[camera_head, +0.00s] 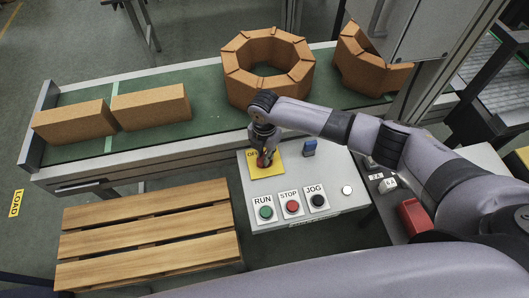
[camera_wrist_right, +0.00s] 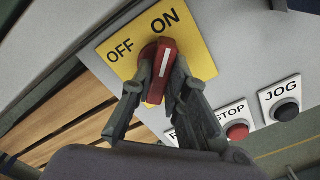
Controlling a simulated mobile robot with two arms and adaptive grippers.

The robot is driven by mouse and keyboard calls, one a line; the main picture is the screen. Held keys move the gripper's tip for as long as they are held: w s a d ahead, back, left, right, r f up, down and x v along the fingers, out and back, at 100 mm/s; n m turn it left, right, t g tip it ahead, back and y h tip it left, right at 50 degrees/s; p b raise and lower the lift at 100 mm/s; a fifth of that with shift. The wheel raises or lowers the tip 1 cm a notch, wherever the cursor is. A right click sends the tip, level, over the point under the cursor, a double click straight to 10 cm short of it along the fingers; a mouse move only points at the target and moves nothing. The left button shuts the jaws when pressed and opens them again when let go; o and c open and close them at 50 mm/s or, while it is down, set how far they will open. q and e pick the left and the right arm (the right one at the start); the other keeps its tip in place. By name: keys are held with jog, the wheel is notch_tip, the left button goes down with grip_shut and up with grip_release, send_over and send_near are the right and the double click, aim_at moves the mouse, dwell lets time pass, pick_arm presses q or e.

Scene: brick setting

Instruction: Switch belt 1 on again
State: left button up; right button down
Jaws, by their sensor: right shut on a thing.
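The red rotary switch (camera_wrist_right: 161,62) sits on a yellow plate (camera_wrist_right: 198,50) marked OFF and ON. In the right wrist view its white line points up toward the word ON. My right gripper (camera_wrist_right: 160,92) is shut on the switch knob, one finger on each side. In the head view my right gripper (camera_head: 265,157) comes down over the yellow plate (camera_head: 276,168) and mostly hides the knob. The green belt (camera_head: 206,88) carries two long bricks (camera_head: 150,105) and a ring of bricks (camera_head: 268,67). My left gripper is not in view.
The control panel (camera_head: 330,174) also has a green RUN button (camera_head: 266,212), a red STOP button (camera_head: 292,206), a black JOG button (camera_head: 318,200) and a blue part (camera_head: 309,147). A wooden pallet (camera_head: 150,233) lies left of it. A red box (camera_head: 415,215) stands at right.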

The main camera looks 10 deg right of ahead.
jog(key=shift+w+r, duration=0.1)
jog(key=c, duration=1.6)
grip_release()
jog(key=shift+o, duration=0.2)
notch_tip(320, 180, up, 12)
